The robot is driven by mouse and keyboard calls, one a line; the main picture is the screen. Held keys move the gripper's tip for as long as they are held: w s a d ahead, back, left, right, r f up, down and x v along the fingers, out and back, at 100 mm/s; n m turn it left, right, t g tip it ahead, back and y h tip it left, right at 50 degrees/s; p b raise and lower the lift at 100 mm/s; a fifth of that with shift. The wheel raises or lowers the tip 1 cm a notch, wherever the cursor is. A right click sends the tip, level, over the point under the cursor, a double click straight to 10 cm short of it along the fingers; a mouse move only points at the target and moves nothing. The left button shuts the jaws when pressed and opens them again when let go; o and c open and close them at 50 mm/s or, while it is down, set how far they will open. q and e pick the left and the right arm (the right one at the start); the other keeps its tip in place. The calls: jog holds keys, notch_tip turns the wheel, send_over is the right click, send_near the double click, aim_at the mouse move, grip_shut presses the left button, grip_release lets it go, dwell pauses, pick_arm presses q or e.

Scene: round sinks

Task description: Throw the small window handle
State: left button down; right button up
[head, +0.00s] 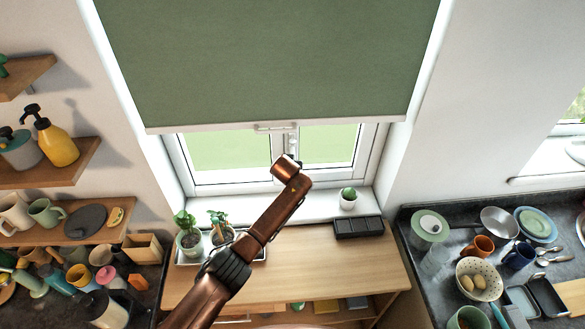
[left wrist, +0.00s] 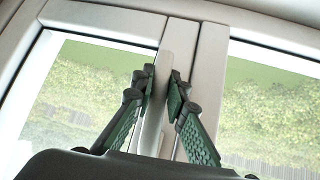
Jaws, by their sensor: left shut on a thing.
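The small window handle (left wrist: 158,115) is a slim pale lever on the middle post of the white window. In the left wrist view it runs between the two green-padded fingers of my left gripper (left wrist: 164,82), which are shut on it. In the head view my bronze left arm reaches up to the middle of the window (head: 230,150), and its wrist hides the fingers and the lower part of the handle. A bit of the handle fitting shows just above the wrist. Both sashes look closed. My right gripper is not in view.
A green roller blind (head: 270,60) hangs over the upper window. Below is a wooden cabinet top (head: 310,265) with potted plants (head: 188,240) and a black tray (head: 358,228). A small pot (head: 348,203) stands on the sill. Crowded counters lie on both sides.

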pick_arm(q)
jog(key=shift+s+a+f+y, duration=0.1)
jog(key=shift+a+y, duration=0.1)
jog(key=shift+y, duration=0.1)
jog(key=shift+a, duration=0.1)
jog(key=c, duration=1.9)
grip_release()
jog(key=v, duration=1.2)
